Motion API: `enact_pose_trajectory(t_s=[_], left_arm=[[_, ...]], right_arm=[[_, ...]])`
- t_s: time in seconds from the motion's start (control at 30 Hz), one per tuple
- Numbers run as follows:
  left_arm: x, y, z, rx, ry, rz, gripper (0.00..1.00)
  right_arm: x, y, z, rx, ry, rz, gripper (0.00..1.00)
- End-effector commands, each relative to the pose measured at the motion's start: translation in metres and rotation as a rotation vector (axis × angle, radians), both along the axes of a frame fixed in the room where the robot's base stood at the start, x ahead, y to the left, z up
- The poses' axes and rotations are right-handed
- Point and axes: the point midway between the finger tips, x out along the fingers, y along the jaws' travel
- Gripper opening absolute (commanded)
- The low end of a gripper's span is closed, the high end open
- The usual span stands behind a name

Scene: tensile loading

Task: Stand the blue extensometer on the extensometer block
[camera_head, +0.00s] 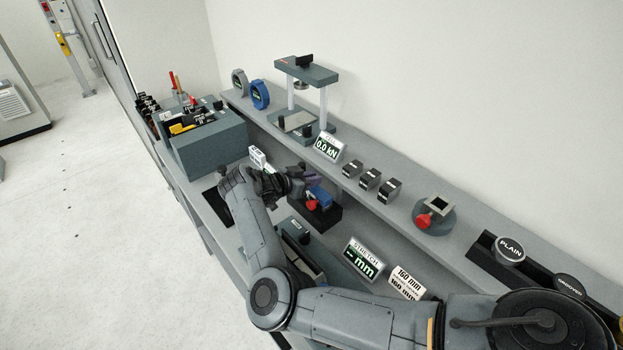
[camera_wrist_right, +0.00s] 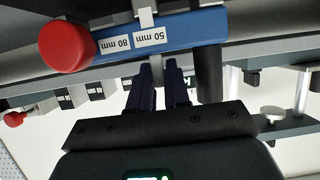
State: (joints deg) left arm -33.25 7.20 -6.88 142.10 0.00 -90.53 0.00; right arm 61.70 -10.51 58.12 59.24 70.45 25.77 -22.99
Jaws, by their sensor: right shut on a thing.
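The blue extensometer (camera_head: 320,194) has a red knob at its left end. In the right wrist view the extensometer (camera_wrist_right: 185,32) shows as a blue bar with "50 mm" and "80 mm" labels. My right gripper (camera_head: 308,181) is shut on it; in the wrist view the dark fingers (camera_wrist_right: 162,75) reach to the middle of the bar. A black block (camera_head: 325,216), which looks like the extensometer block, is directly below it on the bench. I cannot tell whether the two touch. My left gripper is not in view.
A raised shelf behind holds a press frame (camera_head: 305,72), a "0.0 kN" display (camera_head: 329,147), several small dark blocks (camera_head: 370,179) and a round base with a red knob (camera_head: 434,216). A "STRETCH" display (camera_head: 364,260) stands in front right. A grey box (camera_head: 210,140) stands left.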

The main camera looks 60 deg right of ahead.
Motion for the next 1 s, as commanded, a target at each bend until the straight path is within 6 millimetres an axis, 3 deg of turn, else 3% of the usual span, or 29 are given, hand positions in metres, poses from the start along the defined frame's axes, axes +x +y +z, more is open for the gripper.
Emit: enact_pose_trajectory(t_s=[0.53,0.57,0.73,1.0], left_arm=[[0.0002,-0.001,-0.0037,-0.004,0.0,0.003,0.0],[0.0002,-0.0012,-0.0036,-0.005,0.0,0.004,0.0],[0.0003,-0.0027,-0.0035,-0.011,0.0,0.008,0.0],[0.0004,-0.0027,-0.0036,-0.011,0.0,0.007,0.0]], right_arm=[[0.0,-0.0002,-0.0052,-0.001,0.0,0.0,0.0],[0.0,-0.0002,-0.0052,-0.001,0.0,0.0,0.18],[0.0,-0.0001,-0.0055,-0.001,0.0,0.0,0.44],[-0.0001,0.0004,-0.0069,0.002,0.001,0.001,0.46]])
